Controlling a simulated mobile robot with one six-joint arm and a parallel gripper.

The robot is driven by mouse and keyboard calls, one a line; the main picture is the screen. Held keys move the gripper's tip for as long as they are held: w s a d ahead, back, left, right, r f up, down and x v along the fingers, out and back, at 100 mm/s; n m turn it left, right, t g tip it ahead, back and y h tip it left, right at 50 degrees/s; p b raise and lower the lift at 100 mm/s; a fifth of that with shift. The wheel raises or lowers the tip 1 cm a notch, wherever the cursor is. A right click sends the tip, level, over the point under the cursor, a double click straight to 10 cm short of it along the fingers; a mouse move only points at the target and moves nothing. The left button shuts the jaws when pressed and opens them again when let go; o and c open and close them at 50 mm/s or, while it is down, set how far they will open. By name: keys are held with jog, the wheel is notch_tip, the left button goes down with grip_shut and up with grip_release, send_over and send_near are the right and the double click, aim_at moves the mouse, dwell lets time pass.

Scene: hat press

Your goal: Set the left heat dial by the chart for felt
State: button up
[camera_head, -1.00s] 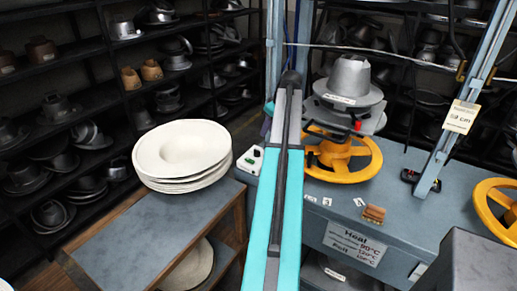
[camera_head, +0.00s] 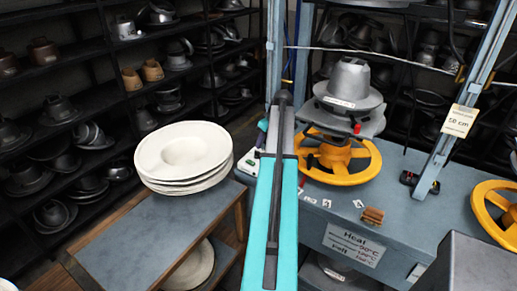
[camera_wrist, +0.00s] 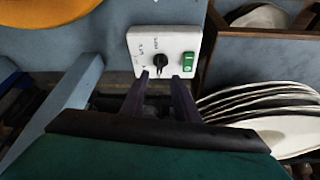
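The left heat dial (camera_wrist: 157,60) is a black knob on a white panel with small marks around it, in the upper middle of the wrist view. A green switch (camera_wrist: 189,60) sits right of it. My gripper (camera_wrist: 163,77) is open, its two dark fingers apart just below the dial in the picture; whether they touch it I cannot tell. In the head view the panel (camera_head: 248,164) shows beside my arm, which hides part of it, and the gripper is hidden. The heat chart (camera_head: 355,244) is a label on the bench front; its felt figure is too blurred to read surely.
A stack of cream felt hats (camera_head: 183,155) lies on the side table (camera_head: 150,240) left of my arm. A yellow handwheel (camera_head: 340,163) below a grey hat form (camera_head: 349,78) stands at right. A small brown block (camera_head: 372,216) lies on the bench.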

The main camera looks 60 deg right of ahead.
aim_at(258, 152)
jog(key=shift+p+x, duration=0.95)
jog(key=shift+x, duration=2.35)
grip_shut()
jog(key=shift+d, duration=0.2)
jog(key=shift+a, duration=0.1)
